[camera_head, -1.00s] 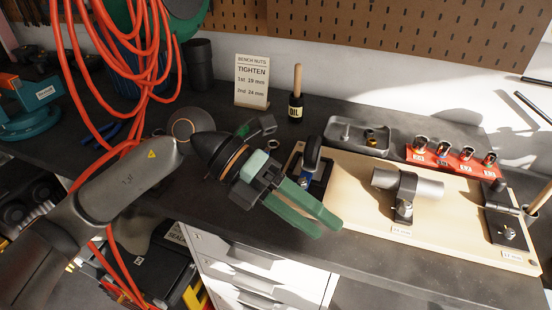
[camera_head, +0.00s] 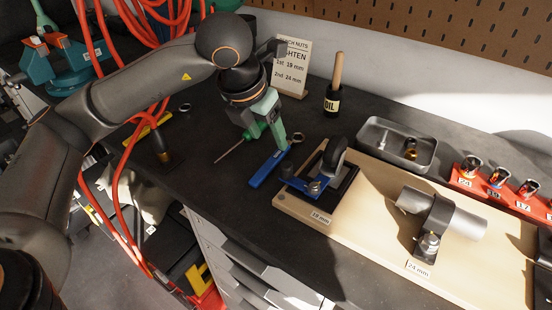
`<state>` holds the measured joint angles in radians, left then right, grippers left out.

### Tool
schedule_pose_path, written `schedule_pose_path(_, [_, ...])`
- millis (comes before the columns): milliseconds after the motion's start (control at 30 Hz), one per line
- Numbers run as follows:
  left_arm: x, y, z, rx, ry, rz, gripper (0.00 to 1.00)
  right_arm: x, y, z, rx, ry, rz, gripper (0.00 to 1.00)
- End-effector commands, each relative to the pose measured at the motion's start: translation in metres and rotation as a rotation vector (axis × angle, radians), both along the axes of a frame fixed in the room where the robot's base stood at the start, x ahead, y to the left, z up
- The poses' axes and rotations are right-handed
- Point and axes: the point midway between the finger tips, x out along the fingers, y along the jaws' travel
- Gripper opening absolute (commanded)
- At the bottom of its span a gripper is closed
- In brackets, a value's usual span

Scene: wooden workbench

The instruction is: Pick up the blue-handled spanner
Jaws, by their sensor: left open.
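The blue-handled spanner (camera_head: 267,170) lies on the dark bench top, left of the wooden board, its blue handle slanting from lower left to upper right. Its upper end is partly covered by my gripper or lies close to it. My left gripper (camera_head: 270,136) comes in from the left with its green fingers pointing down, open, over the upper end of the spanner. I cannot tell whether the fingers touch it. My right gripper is not in view.
A screwdriver (camera_head: 231,152) lies just left of the spanner. Red hoses (camera_head: 122,165) hang at left.

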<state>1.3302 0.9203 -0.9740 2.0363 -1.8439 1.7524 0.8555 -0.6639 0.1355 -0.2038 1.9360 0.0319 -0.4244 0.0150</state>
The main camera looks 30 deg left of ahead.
Motion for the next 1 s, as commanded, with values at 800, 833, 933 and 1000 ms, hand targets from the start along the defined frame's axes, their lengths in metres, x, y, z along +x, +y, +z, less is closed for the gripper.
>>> schedule_pose_path(800, [0.018,-0.002,-0.067,-0.002,-0.001,-0.003,0.62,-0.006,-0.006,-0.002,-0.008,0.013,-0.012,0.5])
schedule_pose_path(833, [0.018,-0.002,-0.067,-0.002,-0.001,-0.003,0.62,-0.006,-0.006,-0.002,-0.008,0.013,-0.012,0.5])
schedule_pose_path(933, [0.018,-0.002,-0.067,-0.002,-0.001,-0.003,0.54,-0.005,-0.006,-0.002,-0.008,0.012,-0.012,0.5])
schedule_pose_path(1000, [0.018,-0.002,-0.067,-0.002,-0.001,-0.003,0.46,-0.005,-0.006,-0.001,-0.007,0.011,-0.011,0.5])
